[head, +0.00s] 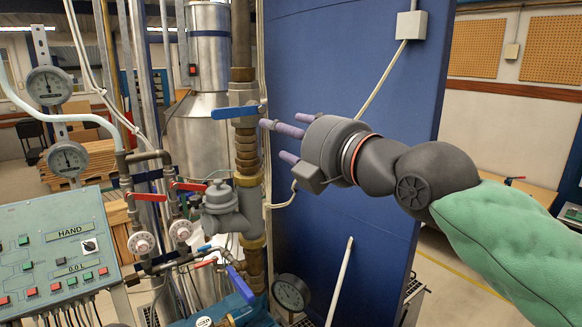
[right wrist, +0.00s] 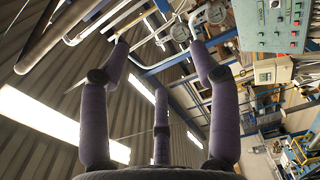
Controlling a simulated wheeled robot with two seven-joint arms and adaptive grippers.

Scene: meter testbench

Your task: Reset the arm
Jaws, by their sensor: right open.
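My right gripper (head: 272,138) comes in from the right in the head view, its arm in a green sleeve. Its purple fingers are spread open and empty. They point left toward the vertical brass pipe (head: 245,165), close to the blue valve handle (head: 235,112) in the picture; I cannot tell whether they touch. In the right wrist view the gripper's three fingers (right wrist: 160,100) are apart with nothing between them. My left gripper is not in view.
A blue panel (head: 340,230) stands behind my right gripper. A control box (head: 60,250) with buttons is at lower left. Red-handled valves (head: 147,197), gauges (head: 68,158) and a grey valve body (head: 222,208) crowd the pipework. Open floor (head: 450,280) shows at lower right.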

